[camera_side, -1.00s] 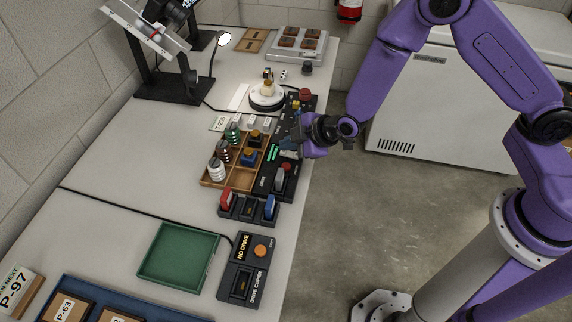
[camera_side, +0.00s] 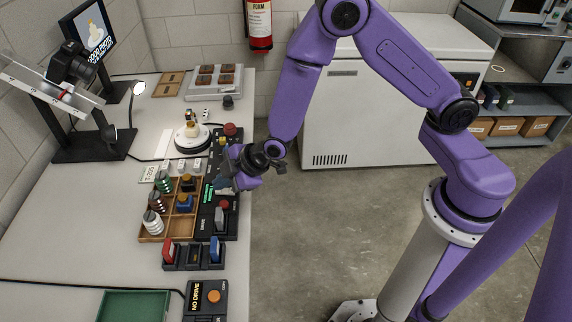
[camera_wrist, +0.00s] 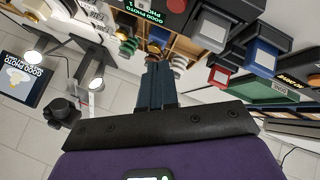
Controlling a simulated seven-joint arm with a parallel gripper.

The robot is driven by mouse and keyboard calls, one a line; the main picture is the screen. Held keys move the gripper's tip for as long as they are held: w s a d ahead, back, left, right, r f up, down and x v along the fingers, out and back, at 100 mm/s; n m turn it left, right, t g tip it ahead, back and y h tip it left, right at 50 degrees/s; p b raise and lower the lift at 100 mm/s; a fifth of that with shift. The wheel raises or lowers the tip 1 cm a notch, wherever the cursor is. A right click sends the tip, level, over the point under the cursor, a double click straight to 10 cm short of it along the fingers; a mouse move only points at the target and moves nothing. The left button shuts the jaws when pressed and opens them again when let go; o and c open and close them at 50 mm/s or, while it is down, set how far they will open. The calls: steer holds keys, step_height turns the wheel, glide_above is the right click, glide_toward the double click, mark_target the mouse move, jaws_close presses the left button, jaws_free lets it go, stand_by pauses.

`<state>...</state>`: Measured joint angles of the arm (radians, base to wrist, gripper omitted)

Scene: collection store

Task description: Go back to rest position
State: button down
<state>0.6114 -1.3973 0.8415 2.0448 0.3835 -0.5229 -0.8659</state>
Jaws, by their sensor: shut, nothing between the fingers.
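My gripper (camera_side: 224,182) is at the right edge of the bench in the side view, beside the black control console (camera_side: 222,198) with its lit green display. In the wrist view my gripper's dark fingers (camera_wrist: 157,75) are together with nothing between them. I cannot tell from the side view whether the fingertips touch the console. My purple arm reaches in from the right, bent high at the elbow.
A divided wooden tray (camera_side: 149,238) with several small spools stands left of the console. A rack holds a red piece (camera_side: 168,250) and a blue piece (camera_side: 216,251). A white turntable (camera_side: 192,143) stands behind. Open floor (camera_side: 320,230) lies right of the bench.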

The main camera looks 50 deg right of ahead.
steer(key=s+d+r+g, duration=0.1)
steer(key=s+r+g, duration=0.2)
steer(key=s+r, duration=0.4)
steer(key=s+d+r+g, duration=0.15)
steer(key=s+r, duration=0.25)
steer(key=s, duration=0.5)
steer(key=s+d+r+m+g+h, duration=0.1)
steer(key=s+d+r+g+h, duration=0.2)
steer(key=s+d, duration=1)
step_height(320, 180, up, 3)
steer(key=shift+s+d+r+m+h, duration=0.2)
steer(key=shift+s+d+m+h, duration=0.15)
steer(key=shift+d, duration=0.4)
